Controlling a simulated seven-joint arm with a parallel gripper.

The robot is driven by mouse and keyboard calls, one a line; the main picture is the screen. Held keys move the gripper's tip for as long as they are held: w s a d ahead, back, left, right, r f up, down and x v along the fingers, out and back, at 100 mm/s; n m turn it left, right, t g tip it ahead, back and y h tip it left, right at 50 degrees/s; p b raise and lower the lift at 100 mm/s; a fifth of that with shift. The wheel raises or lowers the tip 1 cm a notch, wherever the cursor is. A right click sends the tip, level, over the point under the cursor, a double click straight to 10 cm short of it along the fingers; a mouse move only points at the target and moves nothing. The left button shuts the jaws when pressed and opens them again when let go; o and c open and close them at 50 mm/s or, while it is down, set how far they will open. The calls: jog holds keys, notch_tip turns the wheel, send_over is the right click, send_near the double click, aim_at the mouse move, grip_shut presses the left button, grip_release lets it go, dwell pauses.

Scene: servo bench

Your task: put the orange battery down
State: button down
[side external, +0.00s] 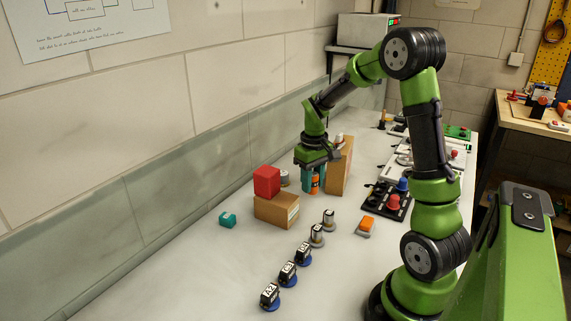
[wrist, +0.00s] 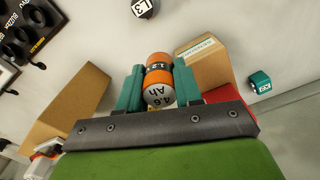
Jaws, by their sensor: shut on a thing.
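The orange battery (side external: 315,184) is held upright between the teal fingers of my gripper (side external: 313,180), low over the bench behind the cardboard box. In the wrist view the orange battery (wrist: 158,66) shows a grey end marked "4.6 Ah", with a teal finger of my gripper (wrist: 158,88) on each side. My gripper is shut on it. I cannot tell whether its lower end touches the bench.
A taller cardboard box (side external: 339,172) stands close on the right. A teal block (side external: 227,219) and several black, blue-based items (side external: 288,273) stand nearer. The front-left bench is clear.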

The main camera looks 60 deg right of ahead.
send_over(339, 212)
notch_tip(339, 212, down, 9)
jog(key=shift+r+n, duration=0.1)
jog(key=shift+n, duration=1)
jog(key=shift+a, duration=0.1)
jog(key=c, duration=0.8)
grip_release()
jog(key=shift+f, duration=0.2)
jog(key=shift+o, duration=0.2)
